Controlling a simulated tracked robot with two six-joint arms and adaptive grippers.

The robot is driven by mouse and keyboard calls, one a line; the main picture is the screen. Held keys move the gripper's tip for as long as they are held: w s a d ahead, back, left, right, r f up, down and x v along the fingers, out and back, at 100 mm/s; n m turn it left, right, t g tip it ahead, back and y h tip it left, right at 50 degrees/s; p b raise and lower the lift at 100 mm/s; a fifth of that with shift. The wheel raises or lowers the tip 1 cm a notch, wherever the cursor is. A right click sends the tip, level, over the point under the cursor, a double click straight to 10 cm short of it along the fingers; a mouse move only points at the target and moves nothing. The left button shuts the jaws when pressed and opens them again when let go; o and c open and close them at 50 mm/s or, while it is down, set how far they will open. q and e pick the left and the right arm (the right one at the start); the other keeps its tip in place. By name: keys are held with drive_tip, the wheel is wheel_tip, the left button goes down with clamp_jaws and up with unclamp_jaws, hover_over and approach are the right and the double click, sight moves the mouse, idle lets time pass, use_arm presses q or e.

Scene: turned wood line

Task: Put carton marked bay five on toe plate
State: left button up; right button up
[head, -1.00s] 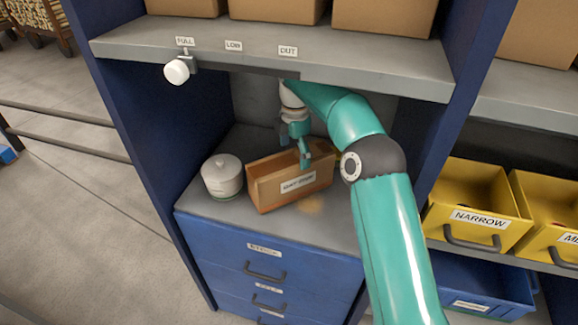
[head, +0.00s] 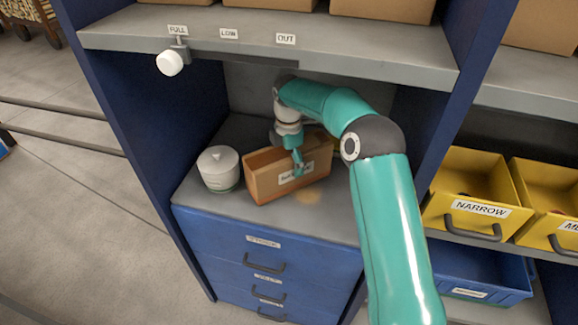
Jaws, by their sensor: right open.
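An open-topped brown carton (head: 262,183) with a white label on its front stands on the grey counter inside the blue bay. The label is partly covered by a gripper finger and too small to read surely. My right gripper (head: 296,162) is open at the carton, with a teal finger over its front wall near the label. Whether the finger touches the wall, and where the other finger is, I cannot tell. I see no toe plate. My left gripper is out of view.
A pale lidded pot (head: 219,169) stands close left of the carton. A grey shelf (head: 330,55) with a white knob (head: 170,63) hangs above. Blue drawers (head: 262,262) are below. Yellow bins (head: 468,195) stand at the right.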

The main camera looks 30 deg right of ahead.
drive_tip(key=c, duration=1.4)
drive_tip(key=shift+r, duration=0.1)
